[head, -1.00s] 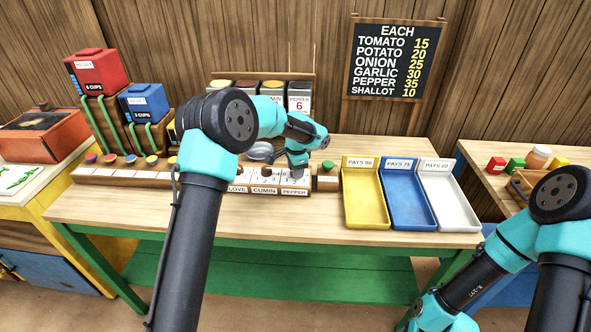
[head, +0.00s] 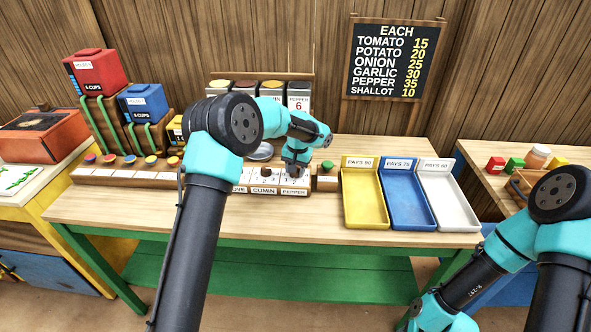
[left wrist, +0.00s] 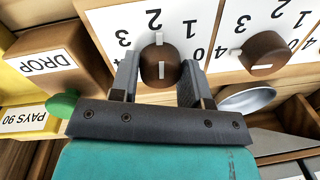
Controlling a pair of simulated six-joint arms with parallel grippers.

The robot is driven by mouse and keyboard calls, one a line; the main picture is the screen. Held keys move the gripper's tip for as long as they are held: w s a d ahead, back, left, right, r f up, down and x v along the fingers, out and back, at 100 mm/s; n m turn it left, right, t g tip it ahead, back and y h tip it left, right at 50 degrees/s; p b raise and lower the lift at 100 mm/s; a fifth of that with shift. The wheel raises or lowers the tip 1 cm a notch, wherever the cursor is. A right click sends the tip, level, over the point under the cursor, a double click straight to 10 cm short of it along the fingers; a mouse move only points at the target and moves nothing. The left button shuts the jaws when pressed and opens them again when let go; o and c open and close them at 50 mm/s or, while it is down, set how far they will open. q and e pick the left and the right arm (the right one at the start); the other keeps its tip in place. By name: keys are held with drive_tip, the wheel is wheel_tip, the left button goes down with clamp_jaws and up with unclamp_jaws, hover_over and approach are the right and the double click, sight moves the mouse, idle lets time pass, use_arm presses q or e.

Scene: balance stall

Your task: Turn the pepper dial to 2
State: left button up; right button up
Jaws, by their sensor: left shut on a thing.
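The pepper dial is a brown knob (left wrist: 160,62) on a white face numbered 0 to 4, upside down in the left wrist view. Its white pointer is towards the 2. My left gripper (left wrist: 158,80) is shut on this knob, one finger on each side. In the head view my left gripper (head: 295,173) is down at the dial, above the PEPPER label (head: 294,192), and covers most of the knob. My right arm shows at the right edge; its gripper is out of view.
The cumin knob (left wrist: 264,54) is close beside the pepper dial. A block labelled DROP (left wrist: 62,50) stands on the other side. Yellow (head: 365,222), blue (head: 410,218) and white (head: 452,213) trays lie to the right. Spice bins stand behind.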

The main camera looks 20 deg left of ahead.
use_arm(q)
drive_tip(key=shift+n, duration=0.5)
drive_tip(key=o, duration=0.9)
drive_tip(key=shift+r, duration=0.1)
drive_tip(key=r, duration=0.5)
drive_tip(key=d+r, duration=0.1)
drive_tip(key=r, duration=1.1)
drive_tip(key=shift+d+r, duration=0.1)
drive_tip(key=shift+d, duration=0.1)
